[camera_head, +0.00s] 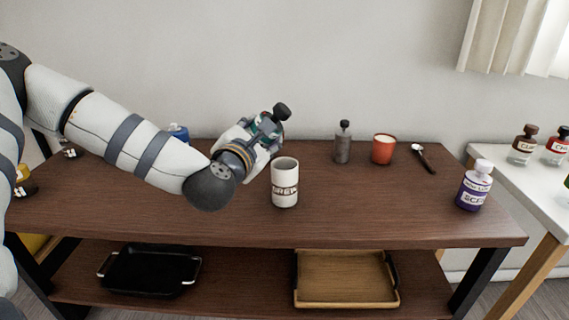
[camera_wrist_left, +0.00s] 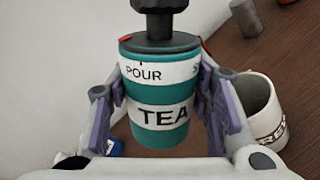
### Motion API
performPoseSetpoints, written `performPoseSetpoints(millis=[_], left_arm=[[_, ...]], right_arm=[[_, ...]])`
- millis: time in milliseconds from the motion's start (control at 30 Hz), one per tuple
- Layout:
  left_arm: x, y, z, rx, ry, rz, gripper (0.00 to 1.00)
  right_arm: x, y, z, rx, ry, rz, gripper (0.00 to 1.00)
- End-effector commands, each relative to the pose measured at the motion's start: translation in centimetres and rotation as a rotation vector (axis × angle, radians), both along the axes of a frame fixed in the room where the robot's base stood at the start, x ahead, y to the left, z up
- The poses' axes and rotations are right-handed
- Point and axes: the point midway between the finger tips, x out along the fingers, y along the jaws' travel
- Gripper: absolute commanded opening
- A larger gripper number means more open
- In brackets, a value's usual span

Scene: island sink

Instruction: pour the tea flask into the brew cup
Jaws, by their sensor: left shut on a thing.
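My left gripper (camera_wrist_left: 158,105) is shut on the tea flask (camera_wrist_left: 163,113), a teal flask with white bands reading POUR and TEA and a black stopper. In the head view the flask (camera_head: 270,126) is tilted, its black top (camera_head: 281,111) pointing up and right, held above the table. The brew cup (camera_head: 285,188) is white with dark BREW lettering. It stands upright on the table, just right of and below the gripper, apart from the flask. It also shows at the right in the left wrist view (camera_wrist_left: 262,108). My right gripper is not in view.
A grey bottle (camera_head: 343,146), an orange cup (camera_head: 383,149) and a black spoon (camera_head: 424,158) are at the back of the wooden table (camera_head: 350,212). A purple bottle (camera_head: 474,187) stands at the right. A blue object (camera_head: 178,132) is behind my left arm. The front middle is clear.

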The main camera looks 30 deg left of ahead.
Motion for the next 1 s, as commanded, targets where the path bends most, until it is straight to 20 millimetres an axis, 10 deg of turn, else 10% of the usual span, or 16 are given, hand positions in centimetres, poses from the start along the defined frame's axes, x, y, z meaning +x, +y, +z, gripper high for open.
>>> performPoseSetpoints(millis=[1000], left_arm=[[0.09,-0.16,0.21,0.097,0.048,0.000,0.14]], right_arm=[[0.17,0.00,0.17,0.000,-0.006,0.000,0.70]])
